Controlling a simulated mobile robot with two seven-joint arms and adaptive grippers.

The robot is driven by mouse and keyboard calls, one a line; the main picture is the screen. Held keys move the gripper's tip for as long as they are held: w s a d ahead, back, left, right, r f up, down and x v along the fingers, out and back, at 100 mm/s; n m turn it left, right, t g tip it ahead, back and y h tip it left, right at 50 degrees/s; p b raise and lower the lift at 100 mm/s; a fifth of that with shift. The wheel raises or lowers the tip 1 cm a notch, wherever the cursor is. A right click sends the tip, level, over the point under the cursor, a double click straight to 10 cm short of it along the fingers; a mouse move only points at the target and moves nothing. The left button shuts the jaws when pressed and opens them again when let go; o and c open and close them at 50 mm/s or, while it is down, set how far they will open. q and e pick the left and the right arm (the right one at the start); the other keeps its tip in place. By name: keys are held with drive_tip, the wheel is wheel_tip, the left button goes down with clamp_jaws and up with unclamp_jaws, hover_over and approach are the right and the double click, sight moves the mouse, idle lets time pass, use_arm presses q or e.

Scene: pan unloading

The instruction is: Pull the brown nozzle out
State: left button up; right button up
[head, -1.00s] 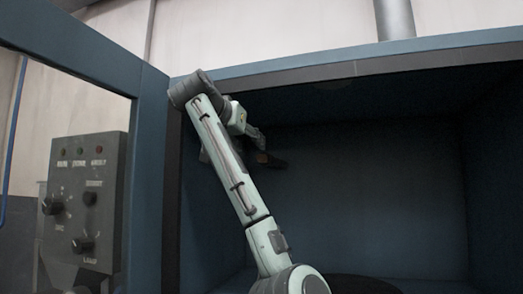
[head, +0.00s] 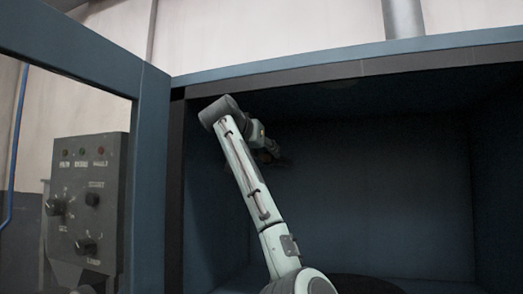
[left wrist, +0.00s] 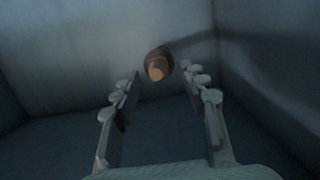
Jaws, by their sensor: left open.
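The brown nozzle (left wrist: 157,65) shows in the left wrist view as a short, round piece with a lighter orange-brown end, against the grey-blue wall of the cabinet. My left gripper (left wrist: 161,80) is open, its two fingers spread on either side of the picture, and the nozzle appears beyond and between the fingertips. Nothing is between the fingers. In the head view my left gripper (head: 268,153) is inside the dark cabinet at its upper left, mostly hidden behind my arm. I cannot make out the nozzle there. My right gripper is not in view.
The blue cabinet (head: 330,68) has an open front, with its frame above my arm. Its open door (head: 152,180) stands at left. A grey control panel (head: 88,205) with knobs and lights shows through the door's opening. The cabinet's middle and right look clear.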

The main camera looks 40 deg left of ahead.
use_arm(q)
clamp_jaws()
idle(0.4)
drive_tip(key=shift+s+d+b, duration=0.15)
drive_tip(key=shift+s+b, duration=0.2)
drive_tip(key=shift+s, duration=0.3)
idle(0.5)
drive_tip(key=shift+f+b+v, duration=0.15)
drive_tip(key=shift+b+v, duration=0.3)
drive_tip(key=shift+v, duration=0.45)
drive_tip(key=shift+f+b+v, duration=0.2)
drive_tip(key=shift+b+v, duration=0.25)
drive_tip(key=shift+v, duration=0.45)
drive_tip(key=shift+s, duration=0.1)
